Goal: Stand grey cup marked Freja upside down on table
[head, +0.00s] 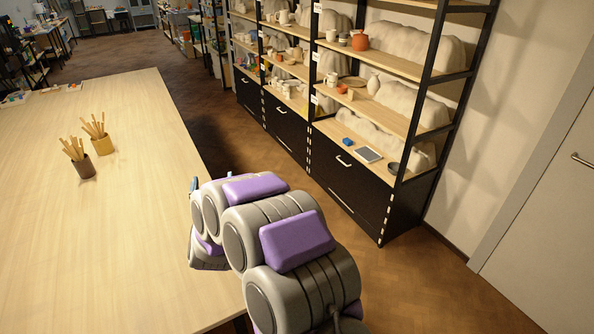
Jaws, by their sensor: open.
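The table (90,250) is a long pale wooden top filling the left side of the head view, and most of it is bare. No cup marked Freja can be made out. A small dark grey vessel (393,168) is on the lower shelf at the right; I cannot tell whether it is a cup, and no name shows on it. My grey and purple arm is folded at the table's right edge. My gripper is not visible; the arm hides the area beyond it.
A black-framed shelf (412,125) along the wall holds pale pots, an orange pot (359,41) and a tablet-like slab (368,154). Clear wooden floor separates table and shelf. A door (555,200) is at right.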

